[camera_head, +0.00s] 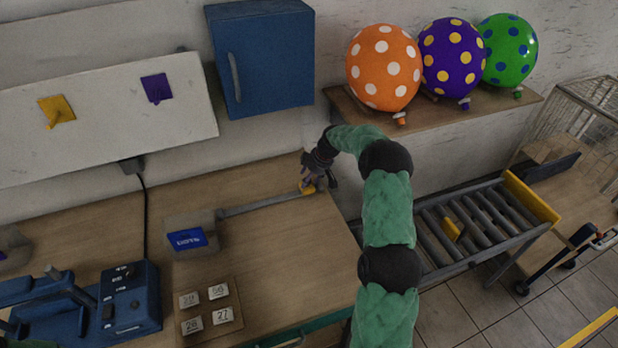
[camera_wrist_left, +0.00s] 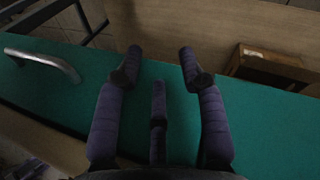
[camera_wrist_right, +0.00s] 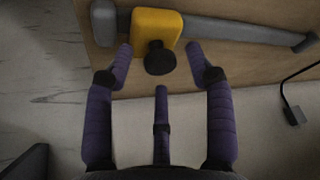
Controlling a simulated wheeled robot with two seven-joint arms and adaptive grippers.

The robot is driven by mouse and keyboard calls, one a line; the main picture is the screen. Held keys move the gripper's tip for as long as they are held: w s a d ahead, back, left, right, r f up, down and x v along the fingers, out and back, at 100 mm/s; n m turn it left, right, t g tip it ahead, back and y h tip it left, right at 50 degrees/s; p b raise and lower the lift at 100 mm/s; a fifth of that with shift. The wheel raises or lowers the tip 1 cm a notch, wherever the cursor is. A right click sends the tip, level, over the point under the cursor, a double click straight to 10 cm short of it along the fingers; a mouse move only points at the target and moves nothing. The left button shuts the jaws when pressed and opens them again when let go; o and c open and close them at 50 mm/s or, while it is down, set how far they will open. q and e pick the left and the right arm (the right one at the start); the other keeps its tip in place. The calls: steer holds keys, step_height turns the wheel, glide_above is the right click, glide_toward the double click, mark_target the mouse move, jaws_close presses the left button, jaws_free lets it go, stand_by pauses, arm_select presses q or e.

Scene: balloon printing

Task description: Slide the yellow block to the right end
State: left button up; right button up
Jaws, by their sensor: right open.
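The yellow block (camera_wrist_right: 156,24) sits on a grey rail (camera_head: 260,204) fixed to the wooden table, close to the rail's right end in the head view. It has a black knob (camera_wrist_right: 160,60). My right gripper (camera_head: 311,187) is at the block; in the right wrist view its fingertips are apart on either side of the knob. I cannot tell whether they touch it. In the head view the gripper partly hides the block (camera_head: 308,191). My left gripper (camera_wrist_left: 160,60) is open and empty over a green surface, away from the block.
A grey box with a blue label (camera_head: 187,238) stands at the rail's left end. Number tiles (camera_head: 218,291) lie in front of it, and a blue machine (camera_head: 130,300) is at left. A roller conveyor (camera_head: 478,225) is at right. Three balloons (camera_head: 383,68) sit on a wall shelf.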

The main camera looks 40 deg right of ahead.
steer(key=v, duration=1.2)
stand_by(0.4)
